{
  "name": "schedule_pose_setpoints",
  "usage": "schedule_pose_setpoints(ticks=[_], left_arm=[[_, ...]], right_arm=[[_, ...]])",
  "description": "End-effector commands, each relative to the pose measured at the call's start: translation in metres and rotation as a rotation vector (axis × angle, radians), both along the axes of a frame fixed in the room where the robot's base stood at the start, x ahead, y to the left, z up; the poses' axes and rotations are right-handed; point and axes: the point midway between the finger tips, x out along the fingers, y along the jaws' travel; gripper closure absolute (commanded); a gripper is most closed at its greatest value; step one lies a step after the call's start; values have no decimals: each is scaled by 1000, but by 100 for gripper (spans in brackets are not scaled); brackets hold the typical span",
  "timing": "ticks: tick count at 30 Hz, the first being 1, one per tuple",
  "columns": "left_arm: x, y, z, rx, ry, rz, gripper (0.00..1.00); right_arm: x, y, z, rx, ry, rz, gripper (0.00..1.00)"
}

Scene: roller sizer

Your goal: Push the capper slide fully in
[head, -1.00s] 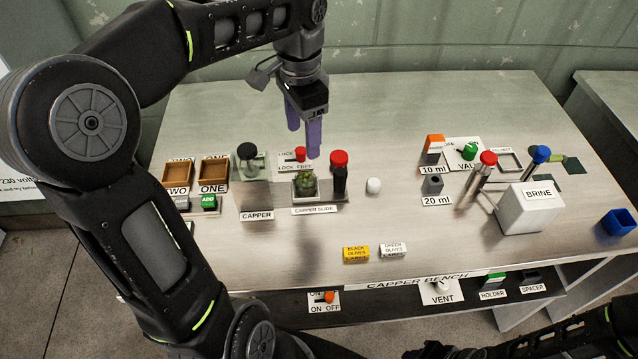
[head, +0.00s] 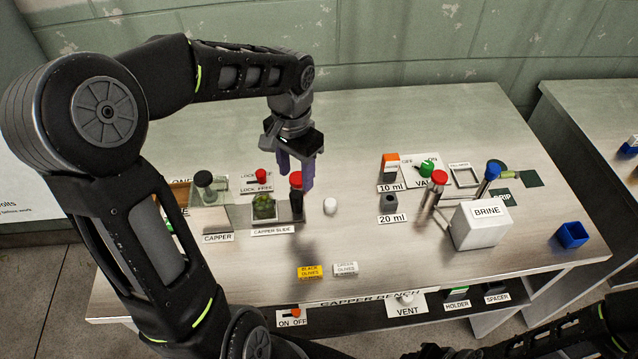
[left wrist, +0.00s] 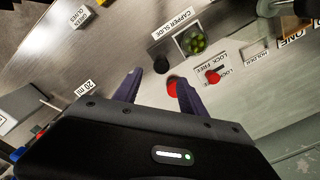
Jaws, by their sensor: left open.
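The capper slide (head: 285,212) is a flat metal plate on the bench, with a jar of green olives (head: 264,208) on it. Contact cannot be told. My right gripper is not in view.
A red lock lever (head: 261,175) stands behind the slide. Label blocks (head: 310,272) lie in front. Dosing blocks (head: 389,203), valve parts and a white brine tank (head: 480,225) stand further right.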

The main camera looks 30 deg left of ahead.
Motion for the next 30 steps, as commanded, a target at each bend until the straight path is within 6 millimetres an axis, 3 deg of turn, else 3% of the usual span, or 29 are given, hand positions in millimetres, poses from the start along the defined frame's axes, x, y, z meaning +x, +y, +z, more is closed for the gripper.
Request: schedule_pose_setpoints(ticks=[14, 30], left_arm=[[-1, 1, -10, 0, 1, 26, 51], [-2, 1, -79, 0, 1, 24, 51]], right_arm=[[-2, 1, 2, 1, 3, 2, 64], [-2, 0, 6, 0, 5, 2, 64]])
